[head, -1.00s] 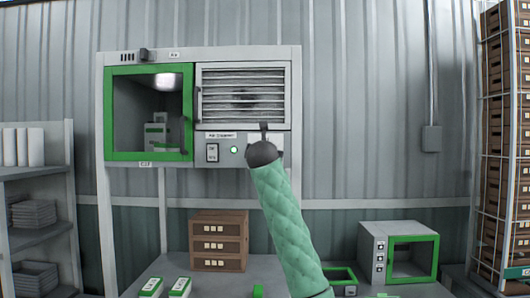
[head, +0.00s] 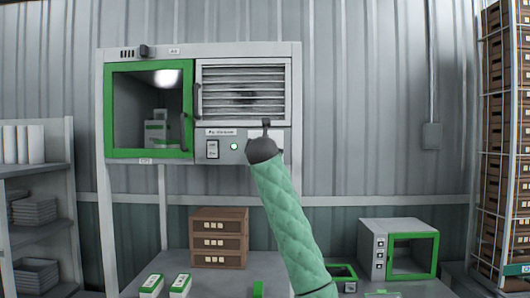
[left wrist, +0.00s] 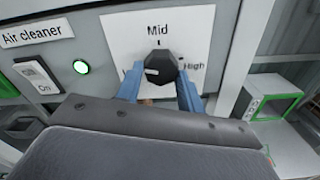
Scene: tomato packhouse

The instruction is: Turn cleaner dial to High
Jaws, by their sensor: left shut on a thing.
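The dial (left wrist: 160,67) is a dark knob on a white plate (left wrist: 190,28) of the air cleaner panel. Its plate reads "Mid" at the top and "High" at the right; the left label is mostly hidden by a finger. The knob's white mark lies on its left side, toward that hidden label. My left gripper (left wrist: 160,88) has its blue fingers on either side of the knob and is shut on it. In the head view my left gripper (head: 266,128) is at the panel's lower right and hides the dial. My right gripper is not in view.
A switch marked "On" (left wrist: 38,76) and a lit green lamp (left wrist: 81,67) sit left of the dial. A louvred grille (head: 243,92) is above, and a green-framed cabinet door (head: 107,110) is at left. Brown crates (head: 218,238) and a small green-framed box (head: 385,250) stand below.

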